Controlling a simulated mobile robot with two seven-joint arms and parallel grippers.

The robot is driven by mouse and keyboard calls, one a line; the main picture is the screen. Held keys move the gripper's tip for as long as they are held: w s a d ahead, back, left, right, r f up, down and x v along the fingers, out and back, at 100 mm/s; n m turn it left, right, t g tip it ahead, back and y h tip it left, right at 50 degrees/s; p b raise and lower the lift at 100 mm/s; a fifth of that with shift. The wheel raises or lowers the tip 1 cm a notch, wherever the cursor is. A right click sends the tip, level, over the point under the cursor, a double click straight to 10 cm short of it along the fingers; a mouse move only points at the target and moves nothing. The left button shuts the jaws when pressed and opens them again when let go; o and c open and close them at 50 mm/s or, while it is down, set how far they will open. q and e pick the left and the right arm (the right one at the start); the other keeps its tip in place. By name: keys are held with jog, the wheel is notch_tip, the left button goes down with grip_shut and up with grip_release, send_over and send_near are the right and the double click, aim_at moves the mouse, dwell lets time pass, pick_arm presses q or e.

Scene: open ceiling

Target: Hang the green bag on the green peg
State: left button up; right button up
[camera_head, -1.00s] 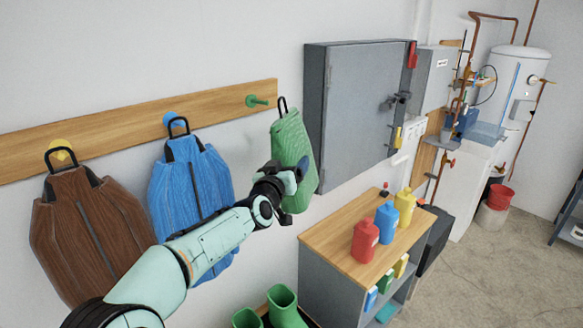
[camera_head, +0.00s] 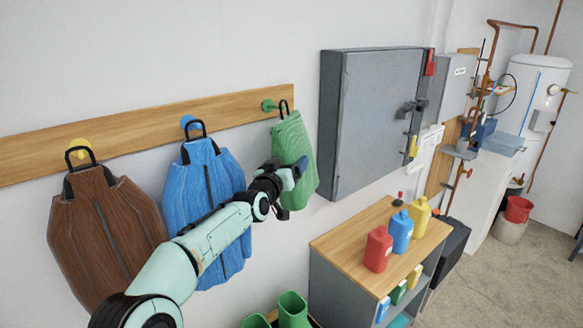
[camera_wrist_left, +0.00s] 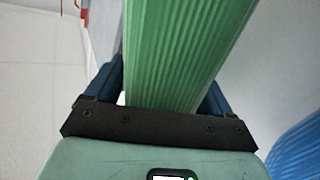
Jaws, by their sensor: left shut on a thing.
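In the left wrist view the bag's ribbed green cloth (camera_wrist_left: 180,50) fills the space between the two blue fingers. My right gripper is not in view.
A blue bag (camera_head: 200,200) and a brown bag (camera_head: 105,235) hang on pegs at the left. A grey wall cabinet (camera_head: 370,120) is close to the right of the green bag. Below stands a wood-topped shelf (camera_head: 345,244) with red, blue and yellow bottles. Green boots (camera_head: 293,310) stand at the bottom.

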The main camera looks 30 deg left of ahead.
pick_arm(q)
jog(key=shift+w+a+f, duration=0.15)
jog(key=shift+w+a, duration=0.1)
jog(key=shift+a, duration=0.25)
jog(key=shift+w+a+f, duration=0.1)
jog(key=shift+w+a, duration=0.1)
jog(key=shift+a, duration=0.25)
jog(key=shift+a+f+b, duration=0.15)
jog(key=shift+a+b, duration=0.1)
jog(key=shift+b, duration=0.2)
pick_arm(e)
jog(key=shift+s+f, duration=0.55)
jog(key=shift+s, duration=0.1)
pick_arm(q)
jog(key=o, duration=1.1)
jog(key=shift+a+f, duration=0.1)
jog(key=shift+f, duration=0.1)
